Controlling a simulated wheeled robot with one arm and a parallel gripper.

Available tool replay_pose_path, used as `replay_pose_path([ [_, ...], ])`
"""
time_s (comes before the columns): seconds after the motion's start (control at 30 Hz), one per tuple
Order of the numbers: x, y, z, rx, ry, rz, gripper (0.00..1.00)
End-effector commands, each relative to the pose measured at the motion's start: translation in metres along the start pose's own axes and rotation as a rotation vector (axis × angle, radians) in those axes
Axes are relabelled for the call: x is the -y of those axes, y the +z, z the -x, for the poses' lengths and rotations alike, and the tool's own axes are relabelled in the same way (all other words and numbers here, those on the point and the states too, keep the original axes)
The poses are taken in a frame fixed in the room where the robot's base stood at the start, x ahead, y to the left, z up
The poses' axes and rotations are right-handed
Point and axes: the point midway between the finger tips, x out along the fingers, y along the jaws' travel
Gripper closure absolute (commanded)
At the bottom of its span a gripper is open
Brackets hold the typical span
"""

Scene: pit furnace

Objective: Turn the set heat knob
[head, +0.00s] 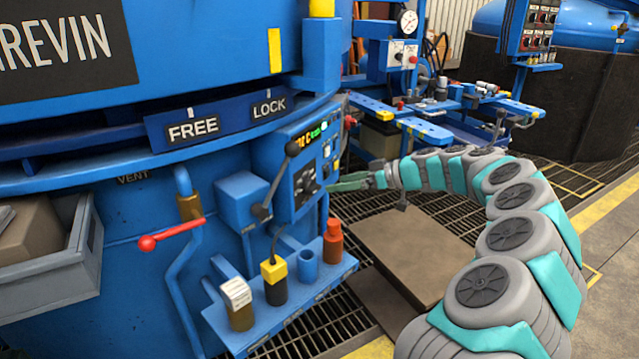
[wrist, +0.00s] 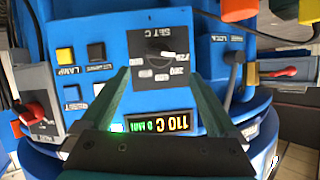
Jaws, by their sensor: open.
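The set heat knob (wrist: 158,48) is a round black dial under a "SET C" label on the blue control panel (wrist: 135,95), which appears upside down in the wrist view. In the head view the panel (head: 296,150) faces right on the furnace side, with the dark knob (head: 306,184) low on it. My gripper (wrist: 160,78) is open, its two green fingers spread on either side of the dial area, with nothing between them. In the head view my gripper (head: 350,182) is just right of the panel. Whether the fingertips touch the panel cannot be told.
The panel also carries a lit display (wrist: 158,122) reading 110 C and several square buttons (wrist: 66,54). A lever (head: 268,190) stands left of the panel. A brown platform (head: 415,250) lies on the grating.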

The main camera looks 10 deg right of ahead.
Motion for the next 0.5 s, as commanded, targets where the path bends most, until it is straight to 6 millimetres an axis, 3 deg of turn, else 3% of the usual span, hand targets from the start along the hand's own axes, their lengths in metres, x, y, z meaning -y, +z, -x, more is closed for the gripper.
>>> replay_pose_path([
  [0.5,-0.001,0.0,-0.065,0.0,0.001,0.001,0.05],
])
